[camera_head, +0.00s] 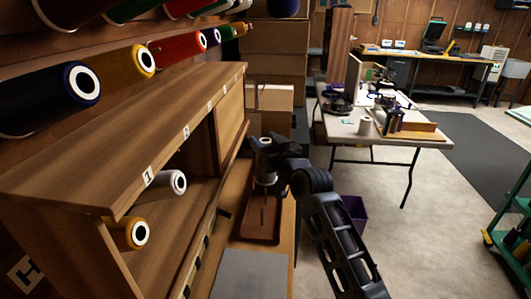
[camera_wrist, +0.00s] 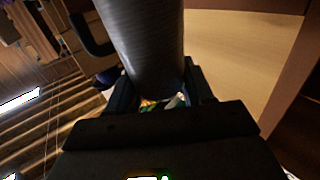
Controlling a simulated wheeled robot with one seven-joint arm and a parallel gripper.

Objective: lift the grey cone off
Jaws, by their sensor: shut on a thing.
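The grey cone (camera_head: 263,162) stands upright above a reddish-brown wooden base (camera_head: 262,224) on the bench beside the shelf. Its pale top end with a dark hole faces up. In the wrist view the cone (camera_wrist: 145,42) is a large dark-grey cylinder rising between my fingers. My gripper (camera_head: 266,166) is shut on the cone from the right side; its fingers also show in the wrist view (camera_wrist: 160,92). The lower part of the cone is partly hidden, so I cannot tell whether it touches the base.
Coloured spools hang on the wall above. A cardboard box (camera_head: 270,108) stands behind. A cluttered table (camera_head: 345,127) is at right, with open floor before it.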

